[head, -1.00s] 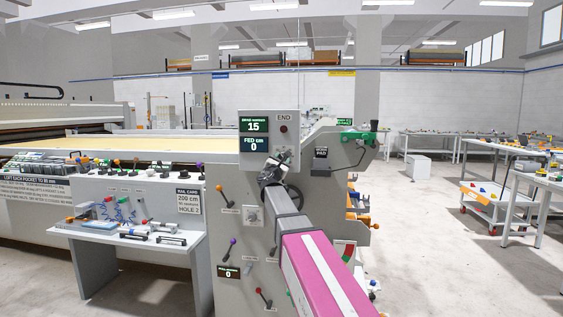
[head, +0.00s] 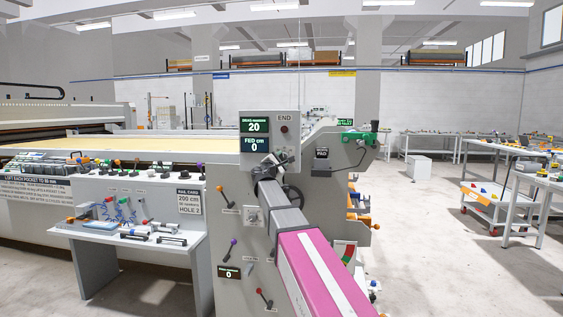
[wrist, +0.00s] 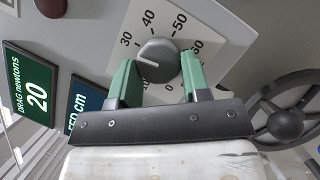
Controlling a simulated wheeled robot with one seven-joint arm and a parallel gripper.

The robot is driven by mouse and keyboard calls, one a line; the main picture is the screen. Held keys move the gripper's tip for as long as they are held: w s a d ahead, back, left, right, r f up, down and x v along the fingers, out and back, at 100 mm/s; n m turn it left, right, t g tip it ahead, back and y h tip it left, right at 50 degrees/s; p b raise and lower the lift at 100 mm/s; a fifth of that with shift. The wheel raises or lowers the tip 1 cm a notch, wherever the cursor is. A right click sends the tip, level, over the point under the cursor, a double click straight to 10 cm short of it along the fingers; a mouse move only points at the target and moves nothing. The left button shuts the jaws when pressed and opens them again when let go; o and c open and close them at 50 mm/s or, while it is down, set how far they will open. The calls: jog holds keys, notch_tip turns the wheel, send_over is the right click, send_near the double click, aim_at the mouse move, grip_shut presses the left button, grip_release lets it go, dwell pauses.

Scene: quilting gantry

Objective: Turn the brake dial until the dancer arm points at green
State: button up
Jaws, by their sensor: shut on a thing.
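A pale line on the dial points to the lower left in the wrist view. My gripper (wrist: 160,76) is shut on the dial, with one green finger on each side. In the head view my gripper (head: 266,166) hides the dial. The drag display (wrist: 33,95) reads 20 newtons; it also shows in the head view (head: 254,125). I cannot make out the dancer arm's pointer.
The fed display (head: 254,145) reads 0 cm. A black handwheel (wrist: 284,118) stands close to the right of my gripper in the wrist view. Levers with coloured knobs (head: 233,242) stick out of the panel to the left of my arm.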

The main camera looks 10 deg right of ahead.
jog(key=shift+m+g, duration=0.3)
jog(key=shift+m, duration=0.8)
jog(key=o, duration=0.9)
jog(key=shift+o, duration=0.2)
jog(key=shift+s+a, duration=0.1)
jog(key=v, duration=1)
jog(key=shift+s+a, duration=0.2)
jog(key=shift+a, duration=0.05)
